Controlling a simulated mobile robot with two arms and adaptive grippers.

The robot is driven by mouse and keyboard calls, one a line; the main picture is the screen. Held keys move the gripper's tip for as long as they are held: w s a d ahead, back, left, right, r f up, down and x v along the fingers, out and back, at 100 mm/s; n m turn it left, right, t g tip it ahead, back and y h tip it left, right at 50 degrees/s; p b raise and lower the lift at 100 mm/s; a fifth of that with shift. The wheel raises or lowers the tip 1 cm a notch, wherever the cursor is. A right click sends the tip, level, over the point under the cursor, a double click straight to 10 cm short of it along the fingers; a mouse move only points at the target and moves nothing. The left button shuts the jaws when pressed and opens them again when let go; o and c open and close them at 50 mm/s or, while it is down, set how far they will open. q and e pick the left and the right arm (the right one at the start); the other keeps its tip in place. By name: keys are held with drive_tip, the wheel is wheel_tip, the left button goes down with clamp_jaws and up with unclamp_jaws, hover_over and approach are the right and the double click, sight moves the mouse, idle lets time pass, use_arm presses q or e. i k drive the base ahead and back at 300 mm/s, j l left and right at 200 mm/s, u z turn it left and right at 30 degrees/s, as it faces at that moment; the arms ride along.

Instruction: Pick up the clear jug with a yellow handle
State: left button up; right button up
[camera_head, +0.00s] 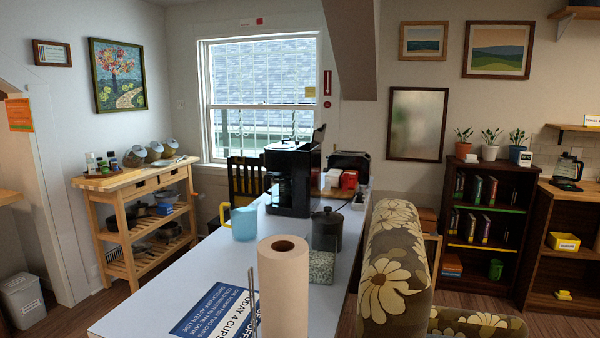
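The jug (244,223) with a yellow handle stands upright on the long pale table (190,285), near its left edge. It looks pale blue and translucent, and its handle points left. Nothing touches it that I can see. Neither of my grippers shows in the head view.
A paper towel roll (283,285) stands in front, with a sign (222,315) lying beside it. A dark-lidded jar (324,245) and a black coffee maker (292,178) stand right of and behind the jug. A floral armchair (395,260) borders the table's right side. A wooden cart (140,180) stands left.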

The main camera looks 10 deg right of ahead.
sight(242, 210)
drive_tip(key=i+j, duration=0.2)
drive_tip(key=i+j+z, duration=0.15)
drive_tip(key=j, duration=0.25)
drive_tip(key=i+j, duration=0.2)
drive_tip(key=j+z, duration=0.05)
drive_tip(key=j, duration=0.05)
